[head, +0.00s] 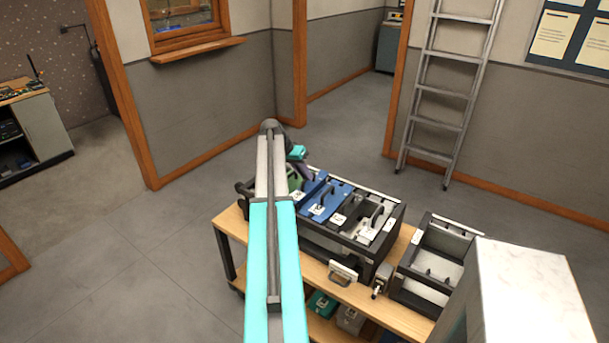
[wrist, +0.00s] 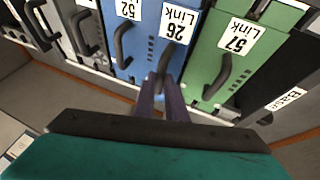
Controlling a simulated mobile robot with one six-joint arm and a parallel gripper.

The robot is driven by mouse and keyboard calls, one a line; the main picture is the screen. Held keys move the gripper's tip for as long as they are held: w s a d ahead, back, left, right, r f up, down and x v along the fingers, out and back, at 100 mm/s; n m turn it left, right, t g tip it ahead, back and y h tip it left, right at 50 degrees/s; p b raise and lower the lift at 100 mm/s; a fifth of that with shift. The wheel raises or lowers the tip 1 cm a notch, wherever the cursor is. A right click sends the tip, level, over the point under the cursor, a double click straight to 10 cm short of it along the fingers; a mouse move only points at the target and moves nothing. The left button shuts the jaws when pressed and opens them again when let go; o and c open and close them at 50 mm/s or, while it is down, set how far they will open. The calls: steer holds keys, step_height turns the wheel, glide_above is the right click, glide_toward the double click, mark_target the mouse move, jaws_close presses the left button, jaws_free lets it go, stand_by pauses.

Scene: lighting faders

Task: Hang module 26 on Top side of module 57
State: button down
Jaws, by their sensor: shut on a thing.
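In the wrist view, module 26 (wrist: 172,50) is a blue panel with an upside-down label and a dark handle. My gripper (wrist: 163,88) is shut on that handle, with its dark purple fingers. Module 57 (wrist: 212,70) is a green panel with a dark handle, just right of module 26. Both appear to stand side by side in the row. In the head view, the green panel (head: 296,181) and blue panels (head: 322,195) show in the dark rack, partly behind my arm. My fingertips cannot be made out there.
Blue module 52 (wrist: 121,35) is left of module 26, with grey modules beyond. A black Base part (wrist: 290,96) is right of module 57. The rack (head: 390,236) stands on a wooden cart (head: 408,320), beside a second, mostly empty dark case (head: 440,254). Floor left of the cart is clear.

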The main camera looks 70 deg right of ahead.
steer(key=shift+f+b, duration=0.6)
steer(key=shift+f, duration=0.55)
stand_by(0.6)
steer(key=c, duration=1.7)
jaws_free()
steer(key=shift+f, duration=0.1)
steer(key=shift+a, duration=0.1)
steer(key=b+v, duration=0.2)
steer(key=v, duration=1.2)
steer(key=shift+b, duration=0.4)
steer(key=shift+r+p, duration=1.9)
steer(key=shift+r, duration=1.55)
